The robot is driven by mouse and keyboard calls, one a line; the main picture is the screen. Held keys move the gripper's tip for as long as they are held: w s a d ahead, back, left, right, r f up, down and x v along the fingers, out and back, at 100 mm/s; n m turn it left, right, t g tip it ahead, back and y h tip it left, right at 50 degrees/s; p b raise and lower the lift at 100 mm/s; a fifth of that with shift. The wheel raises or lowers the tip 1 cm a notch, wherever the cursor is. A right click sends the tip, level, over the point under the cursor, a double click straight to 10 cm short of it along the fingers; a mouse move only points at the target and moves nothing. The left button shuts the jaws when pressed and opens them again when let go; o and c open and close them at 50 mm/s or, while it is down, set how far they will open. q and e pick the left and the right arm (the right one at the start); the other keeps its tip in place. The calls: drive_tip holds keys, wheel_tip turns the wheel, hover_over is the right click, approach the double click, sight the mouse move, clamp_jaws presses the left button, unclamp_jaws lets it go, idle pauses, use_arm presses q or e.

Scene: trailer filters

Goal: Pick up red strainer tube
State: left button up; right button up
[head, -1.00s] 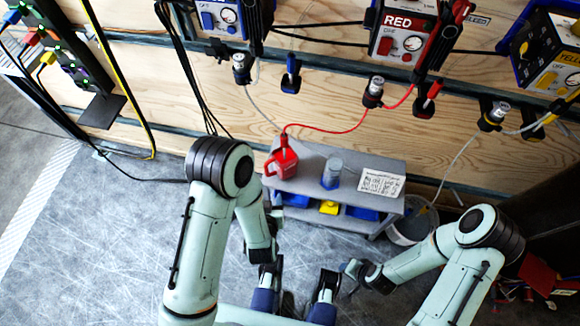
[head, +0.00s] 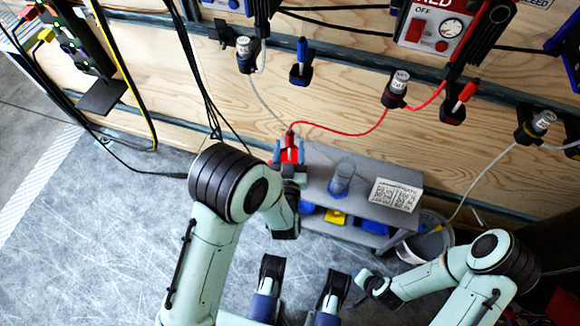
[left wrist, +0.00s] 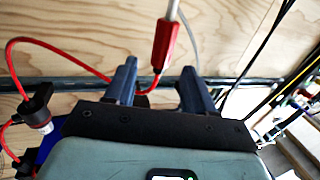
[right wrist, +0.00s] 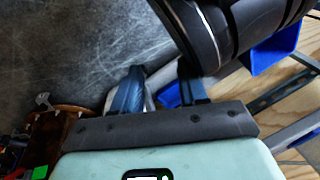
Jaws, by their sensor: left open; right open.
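The red strainer tube (head: 290,142), with a red hose at its top, stands at the left end of the grey bench. In the left wrist view it is a red piece (left wrist: 164,46) with a pale rod at its upper end. My left gripper (head: 288,151) is open, with one finger on each side of the tube. The left wrist view shows the tube beyond and between the fingers (left wrist: 159,72); I cannot tell whether they touch it. The red cup below is mostly hidden by my gripper. My right gripper (right wrist: 160,85) is open and empty, low at the right.
The grey bench (head: 318,172) also holds a clear blue-based cup (head: 342,178) and a printed card (head: 395,194). Blue and yellow bins sit beneath. A bucket (head: 432,240) stands at right. The red hose (head: 345,130) runs to the wall fittings.

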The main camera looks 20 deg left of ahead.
sight(290, 139)
use_arm(q)
drive_tip(key=b+x, duration=0.1)
drive_tip(key=x, duration=0.4)
drive_tip(key=shift+a+f, duration=0.1)
clamp_jaws()
use_arm(e)
drive_tip(key=s+f, duration=0.1)
drive_tip(key=s+f+g, duration=0.1)
drive_tip(key=shift+s+d+f, duration=0.15)
drive_tip(key=shift+s+d, duration=0.05)
drive_tip(key=shift+s, duration=0.1)
drive_tip(key=shift+w, duration=0.1)
